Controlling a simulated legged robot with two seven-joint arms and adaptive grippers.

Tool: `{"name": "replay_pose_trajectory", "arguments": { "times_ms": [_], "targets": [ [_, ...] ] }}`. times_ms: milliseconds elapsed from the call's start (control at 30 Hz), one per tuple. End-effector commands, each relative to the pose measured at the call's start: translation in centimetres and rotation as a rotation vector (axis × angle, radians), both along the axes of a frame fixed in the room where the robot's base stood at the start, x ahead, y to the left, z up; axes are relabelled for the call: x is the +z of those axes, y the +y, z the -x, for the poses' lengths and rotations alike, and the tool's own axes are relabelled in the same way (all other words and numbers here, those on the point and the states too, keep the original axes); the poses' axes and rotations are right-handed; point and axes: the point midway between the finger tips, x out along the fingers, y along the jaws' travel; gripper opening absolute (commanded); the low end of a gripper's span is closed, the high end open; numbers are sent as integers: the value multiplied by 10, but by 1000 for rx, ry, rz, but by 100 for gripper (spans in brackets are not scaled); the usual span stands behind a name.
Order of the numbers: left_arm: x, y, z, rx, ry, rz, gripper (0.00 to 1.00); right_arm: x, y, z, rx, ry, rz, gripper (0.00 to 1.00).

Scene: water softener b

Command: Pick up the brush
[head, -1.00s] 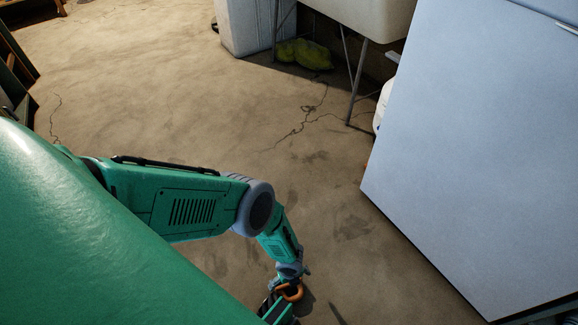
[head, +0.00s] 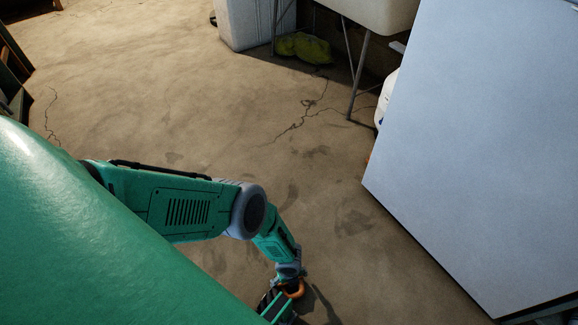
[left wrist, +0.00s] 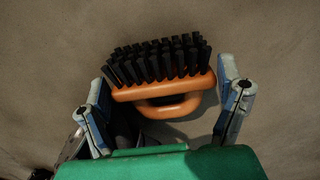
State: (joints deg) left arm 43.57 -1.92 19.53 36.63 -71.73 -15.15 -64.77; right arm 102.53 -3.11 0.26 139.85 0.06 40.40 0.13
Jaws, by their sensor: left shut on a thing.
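The brush (left wrist: 163,92) has an orange body with a loop handle and black bristles. In the left wrist view it lies between the two fingers of my left gripper (left wrist: 165,82), bristles towards the top of the picture. The gripper is shut on the brush across its length. In the head view, the orange part of the brush (head: 295,290) shows at the end of my left arm, at the bottom edge. Part of the brush is hidden there by the arm and gripper. My right gripper is in neither view.
A large pale blue-white box-like unit (head: 470,170) stands to the right. A white basin (head: 375,12) on metal legs, a white cabinet (head: 255,22) and a yellow-green bag (head: 303,48) are at the back. The cracked concrete floor (head: 150,90) is clear in the middle.

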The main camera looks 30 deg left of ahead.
Motion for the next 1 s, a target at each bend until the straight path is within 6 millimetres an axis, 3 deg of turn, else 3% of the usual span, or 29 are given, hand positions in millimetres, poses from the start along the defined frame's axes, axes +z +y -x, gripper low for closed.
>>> {"name": "replay_pose_trajectory", "arguments": {
  "times_ms": [167,400,600,867,1000],
  "targets": [
    [19,0,0,-3,2,-5,49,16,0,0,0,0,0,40],
    [63,0,0,-4,1,-4,49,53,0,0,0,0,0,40],
    [90,1,-1,-2,0,-5,49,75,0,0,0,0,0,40],
    [100,1,0,-1,0,-5,49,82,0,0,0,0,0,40],
    [110,1,-11,31,-3,-5,49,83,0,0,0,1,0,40]
  ]
}}
